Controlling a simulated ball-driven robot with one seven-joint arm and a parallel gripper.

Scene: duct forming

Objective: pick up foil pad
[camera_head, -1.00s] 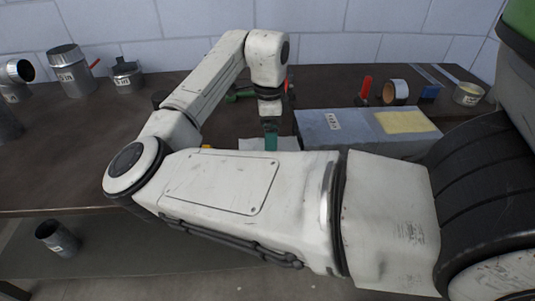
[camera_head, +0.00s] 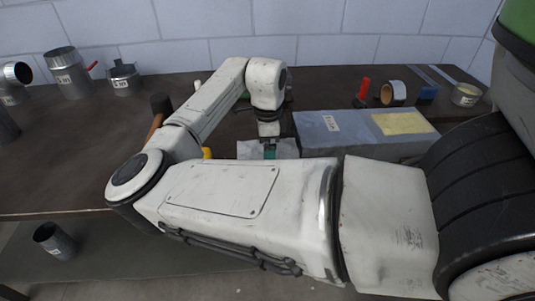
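A flat pale grey sheet (camera_head: 287,149), which looks like the foil pad, lies on the dark bench left of a grey block. My forearm hides its near part. My gripper (camera_head: 269,152) points down over this sheet, with its green fingers partly hidden behind my forearm. I cannot tell whether the fingers touch the sheet or how far apart they are.
The long grey block (camera_head: 350,133) with a yellow pad (camera_head: 404,124) on top stands right of my gripper. A tape roll (camera_head: 393,93) and red-handled tool (camera_head: 362,91) are behind it. A hammer (camera_head: 159,112) and metal duct pieces (camera_head: 68,72) are at left.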

